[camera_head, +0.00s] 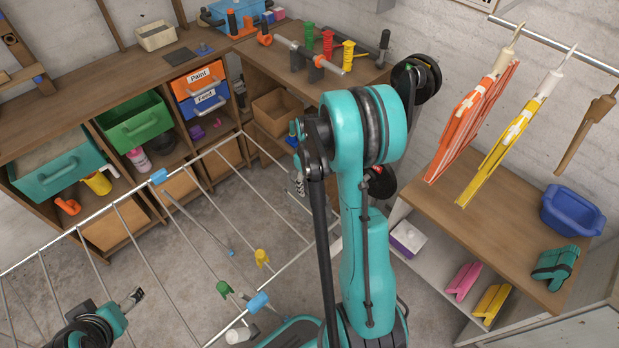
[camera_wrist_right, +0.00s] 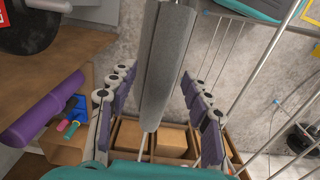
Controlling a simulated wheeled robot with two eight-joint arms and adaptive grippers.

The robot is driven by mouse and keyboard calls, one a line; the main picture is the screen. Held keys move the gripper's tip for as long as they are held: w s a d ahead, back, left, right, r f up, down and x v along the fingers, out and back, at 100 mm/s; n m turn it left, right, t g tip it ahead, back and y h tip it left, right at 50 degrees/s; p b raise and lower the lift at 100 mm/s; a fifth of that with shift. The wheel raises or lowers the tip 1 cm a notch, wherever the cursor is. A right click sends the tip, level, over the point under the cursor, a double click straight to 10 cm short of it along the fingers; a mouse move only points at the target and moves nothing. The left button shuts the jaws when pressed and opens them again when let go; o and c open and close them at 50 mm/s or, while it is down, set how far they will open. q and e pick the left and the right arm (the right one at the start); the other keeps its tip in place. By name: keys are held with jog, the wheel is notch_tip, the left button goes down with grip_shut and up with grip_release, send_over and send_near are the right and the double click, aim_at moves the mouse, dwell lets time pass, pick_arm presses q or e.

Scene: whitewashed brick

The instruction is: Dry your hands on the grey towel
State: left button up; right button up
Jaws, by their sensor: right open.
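A long, narrow grey hanging piece, which looks like the grey towel (camera_wrist_right: 165,70), runs down the middle of the right wrist view. My right gripper (camera_wrist_right: 156,76) is open, with one jointed finger on each side of the grey piece. Gaps show between the fingers and the grey piece, and I cannot tell its depth. In the head view my right arm covers most of the right gripper, and I cannot make out the towel there. My left gripper (camera_head: 134,298) is at the bottom left of the head view, over the floor; its jaws are too small to read.
A wire drying rack (camera_head: 130,222) spans the floor at left, with pegs on it. A workbench (camera_head: 275,62) with tools is at the back. Orange and yellow cloths (camera_head: 475,120) hang from a rail at right, above a wooden shelf (camera_head: 440,195) with a blue basin (camera_head: 572,212).

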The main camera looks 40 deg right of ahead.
notch_tip(320, 180, up, 12)
jog(key=s+a+r+t, duration=0.2)
jog(key=s+a, duration=0.1)
jog(key=a, duration=0.4)
jog(key=s+a+r+t, duration=0.2)
jog(key=s+a, duration=0.2)
jog(key=a, duration=0.3)
jog(key=s+a+r+m+t, duration=0.1)
jog(key=s+a+r+t, duration=0.2)
jog(key=a, duration=0.4)
jog(key=shift+s, duration=0.3)
